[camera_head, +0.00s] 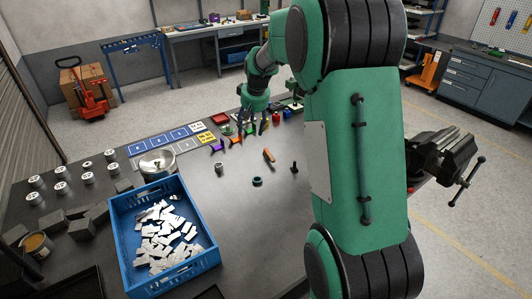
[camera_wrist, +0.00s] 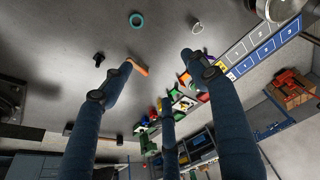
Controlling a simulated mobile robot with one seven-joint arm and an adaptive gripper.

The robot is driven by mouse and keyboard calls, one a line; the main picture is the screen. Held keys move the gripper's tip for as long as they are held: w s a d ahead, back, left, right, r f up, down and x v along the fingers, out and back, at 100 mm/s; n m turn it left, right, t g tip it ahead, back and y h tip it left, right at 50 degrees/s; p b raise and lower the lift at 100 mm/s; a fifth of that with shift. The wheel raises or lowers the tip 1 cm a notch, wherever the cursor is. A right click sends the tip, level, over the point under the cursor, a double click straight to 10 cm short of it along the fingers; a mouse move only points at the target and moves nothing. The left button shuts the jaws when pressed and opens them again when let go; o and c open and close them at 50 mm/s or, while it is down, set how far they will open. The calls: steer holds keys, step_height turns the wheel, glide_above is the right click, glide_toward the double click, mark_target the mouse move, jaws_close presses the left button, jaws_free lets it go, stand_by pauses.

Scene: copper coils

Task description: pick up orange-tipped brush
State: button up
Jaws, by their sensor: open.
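A small orange piece (camera_head: 268,155), which looks like the orange-tipped brush, lies on the dark tabletop (camera_head: 225,200) in the middle of the head view. In the wrist view its orange part (camera_wrist: 139,67) shows beside the tip of the left finger, which may hide some of it. My gripper (camera_head: 254,128) is open and empty, above the far part of the table, beyond the orange piece. In the wrist view the dark blue fingers of my gripper (camera_wrist: 158,62) are spread wide. Whether any finger touches the piece cannot be told.
A teal ring (camera_head: 257,182) and a small black part (camera_head: 294,167) lie nearby. Small coloured items, including an orange one (camera_head: 236,141), crowd the far edge. A blue crate (camera_head: 205,262) of white pieces stands front left. A vise (camera_head: 445,155) is at right.

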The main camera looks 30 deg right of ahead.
steer(key=w+d+f+p, duration=0.1)
steer(key=w+d+f, duration=0.4)
steer(key=d+f, duration=0.25)
steer(key=p, duration=0.2)
glide_above(270, 154)
steer(key=s, duration=0.4)
step_height(270, 154, down, 10)
steer(key=shift+w+f+m+g, duration=0.2)
steer(key=shift+m+g, duration=0.1)
steer(key=shift+a, duration=0.1)
steer(key=shift+b+x, duration=0.85)
steer(key=shift+x, duration=3.45)
steer(key=shift+f, duration=0.1)
steer(key=shift+b+x, duration=0.6)
steer(key=shift+x, duration=1.95)
steer(key=shift+c, duration=0.3)
